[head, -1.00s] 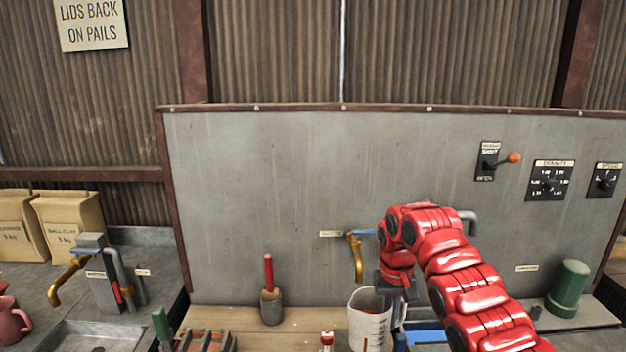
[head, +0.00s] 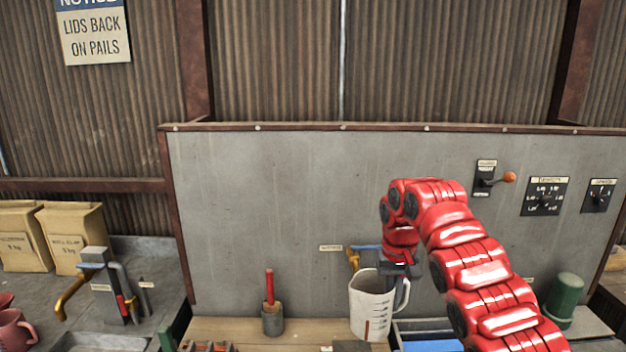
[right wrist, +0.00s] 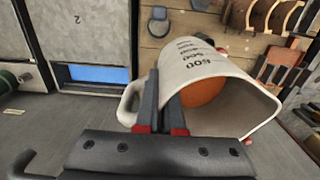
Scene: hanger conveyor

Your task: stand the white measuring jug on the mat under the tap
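The white measuring jug (head: 368,309) is upright in the head view, with red marks on its side and its handle to the right. My right gripper (head: 399,268) is shut on it at the handle side and holds it up in front of the panel. In the right wrist view the gripper (right wrist: 165,118) has its fingers close together at the jug (right wrist: 222,75); an orange patch shows inside the jug. A brass tap (head: 353,257) with a blue lever is on the panel, partly hidden behind the jug. I cannot make out the mat. My left gripper is not in view.
A red-handled tool stands in a grey pot (head: 272,319) left of the jug. A green cylinder (head: 564,300) stands at the right. A second brass tap (head: 75,290) is at the left sink. A lever (head: 495,179) and dials are on the panel.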

